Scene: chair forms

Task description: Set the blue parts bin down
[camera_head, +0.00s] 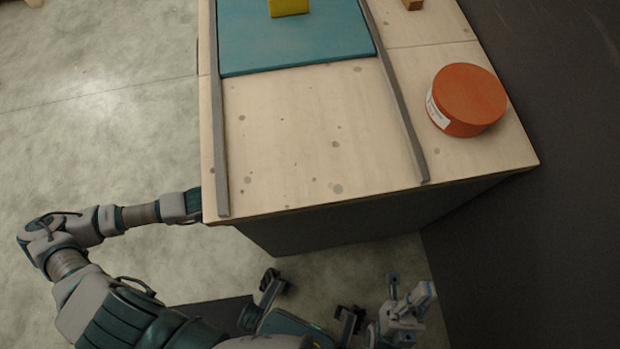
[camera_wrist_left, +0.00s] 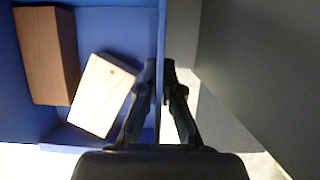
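The blue parts bin (camera_wrist_left: 110,18) shows only in the left wrist view, with a brown block (camera_wrist_left: 47,55) and a pale wooden block (camera_wrist_left: 102,95) inside. My left gripper (camera_wrist_left: 160,68) has one finger on each side of the bin's wall, the tips close against it, so it is shut on the wall. In the head view my left arm reaches to the workbench's left edge. Its gripper and the bin are hidden there. My right gripper (camera_head: 311,300) is low in front of the workbench, its dark fingers spread and nothing between them.
The wooden workbench (camera_head: 290,150) has two grey rails (camera_head: 220,150) with bare wood between them in front. Behind lies a teal mat (camera_head: 300,45) with a yellow block (camera_head: 288,6) on it. An orange round tub (camera_head: 470,98) stands outside the right rail.

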